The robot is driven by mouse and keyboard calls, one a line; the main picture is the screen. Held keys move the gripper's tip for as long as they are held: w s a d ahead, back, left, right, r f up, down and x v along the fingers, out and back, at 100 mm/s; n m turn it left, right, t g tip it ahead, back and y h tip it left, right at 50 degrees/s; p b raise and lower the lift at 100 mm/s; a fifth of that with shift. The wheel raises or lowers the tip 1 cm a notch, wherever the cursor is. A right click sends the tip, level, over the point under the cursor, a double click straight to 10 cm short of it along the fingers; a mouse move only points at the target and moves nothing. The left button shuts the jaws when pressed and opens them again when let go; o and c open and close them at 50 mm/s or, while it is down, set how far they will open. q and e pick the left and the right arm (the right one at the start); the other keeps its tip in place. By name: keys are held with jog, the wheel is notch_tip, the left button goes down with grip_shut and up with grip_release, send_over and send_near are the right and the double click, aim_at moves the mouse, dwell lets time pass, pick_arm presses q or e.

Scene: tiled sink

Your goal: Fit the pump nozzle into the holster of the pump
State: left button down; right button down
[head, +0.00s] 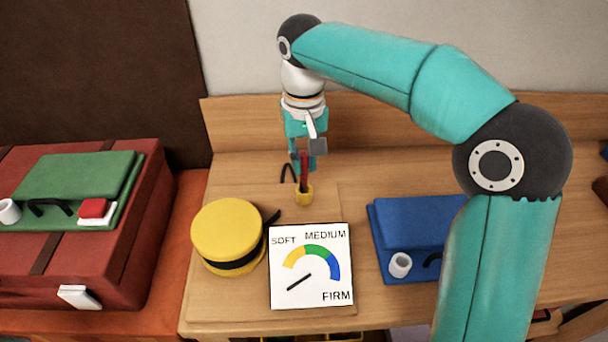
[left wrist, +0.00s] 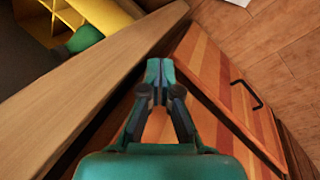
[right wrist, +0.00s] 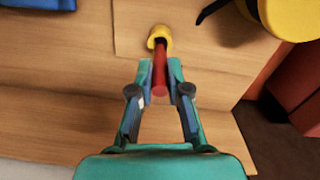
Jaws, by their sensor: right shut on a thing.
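The pump nozzle (head: 304,170) is a thin red rod with its lower end at the small yellow holster (head: 303,196) on the wooden bench. My right gripper (head: 307,165) is shut on the nozzle just above the holster. The right wrist view shows the red nozzle (right wrist: 160,72) between the fingers, its far end at the mouth of the yellow holster (right wrist: 160,34). I cannot tell how deep it sits. The round yellow pump (head: 226,236) with a black band stands nearby. My left gripper (left wrist: 160,72) looks shut and empty, beside a striped wooden surface, outside the head view.
A white SOFT–MEDIUM–FIRM dial (head: 311,289) lies in front of the holster. A blue case (head: 415,225) is to its right. A red suitcase (head: 125,258) with a green case (head: 85,176) on it stands at left.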

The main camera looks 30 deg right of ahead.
aim_at(304, 187)
notch_tip(304, 187, down, 4)
jog(key=shift+r+b, duration=0.1)
jog(key=shift+b, duration=0.2)
jog(key=c, duration=1.1)
grip_release()
jog(key=shift+c, duration=0.2)
notch_tip(304, 187, up, 12)
jog(key=p, duration=0.3)
